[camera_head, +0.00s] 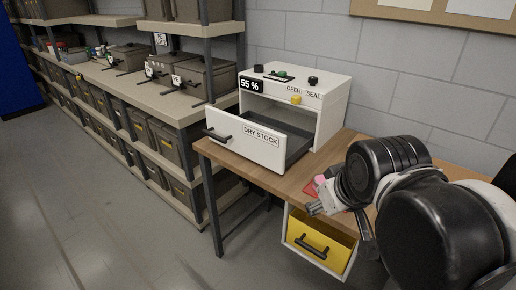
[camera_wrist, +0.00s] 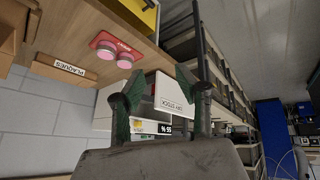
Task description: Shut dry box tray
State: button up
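The dry box (camera_head: 325,105) is a white cabinet on the wooden table, with a "55 %" display and an "OPEN / SEAL" label. Its tray (camera_head: 255,142), labelled "DRY STOCK", is pulled well out towards the left, and its visible grey inside looks empty. A black handle (camera_head: 217,134) is on the tray front. My gripper (camera_head: 315,208) is over the table's front edge, to the right of and apart from the tray. In the wrist view, my gripper (camera_wrist: 158,72) has its fingers spread with nothing held. The tray front (camera_wrist: 172,107) shows beyond them, tilted in the picture.
A yellow drawer (camera_head: 303,232) with a black handle hangs under the table. A red plate (camera_wrist: 107,42) with two pink knobs and a wooden label block (camera_wrist: 72,68) are on the table. Shelves (camera_head: 160,100) with bins stand at left; the floor (camera_head: 90,200) before them is clear.

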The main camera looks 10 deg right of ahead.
jog(key=w+r+n, duration=0.1)
jog(key=w, duration=0.1)
jog(key=w+r+n, duration=0.1)
jog(key=w+n, duration=0.1)
jog(key=w+a+r+n, duration=0.1)
jog(key=w, duration=0.1)
jog(key=shift+w+n+g, duration=0.2)
jog(key=shift+n+g, duration=0.2)
grip_shut()
jog(key=w+a+n+g+h, duration=0.1)
jog(key=w+a+n, duration=0.2)
jog(key=w+n, duration=0.55)
jog(key=n+g+h+p, duration=0.1)
jog(key=n+g+h, duration=0.1)
jog(key=n, duration=0.9)
send_near(269, 161)
notch_tip(269, 161, down, 4)
jog(key=s+a, duration=0.2)
jog(key=shift+w+d+f+p, duration=0.2)
jog(key=shift+w+d+p, duration=0.35)
jog(key=shift+w+d, duration=1)
